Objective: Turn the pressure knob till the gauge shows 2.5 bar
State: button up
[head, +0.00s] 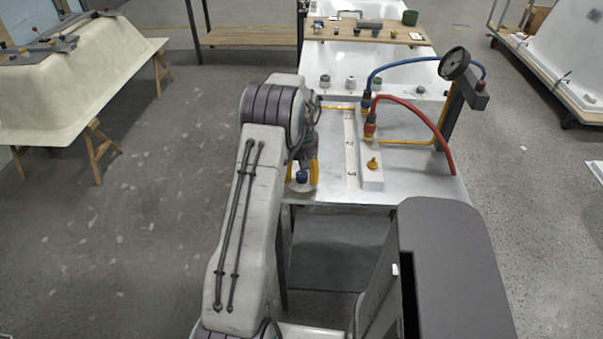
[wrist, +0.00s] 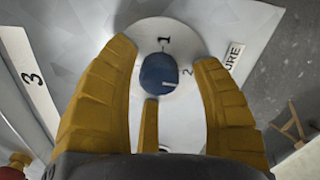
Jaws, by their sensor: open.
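The blue pressure knob (wrist: 158,74) sits on a white round dial plate (wrist: 188,38) marked 1 and 2. A pale mark shows on the knob's lower right part. In the head view the knob (head: 302,177) is at the table's front left, partly hidden. My gripper (wrist: 166,56) is open, pointing down, with yellow fingers on either side of the knob and a gap at each side. It also shows in the head view (head: 302,170). The round gauge (head: 454,63) stands on a post at the back right; its reading is too small to tell.
A blue hose (head: 408,60) and a red hose (head: 420,110) arch over the metal table (head: 425,180). A block with a brass fitting (head: 372,163) stands right of a strip (head: 350,150) numbered 2 and 3. White tub shells lie behind and to the right.

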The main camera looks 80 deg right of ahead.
jog(key=shift+c, duration=0.5)
grip_shut()
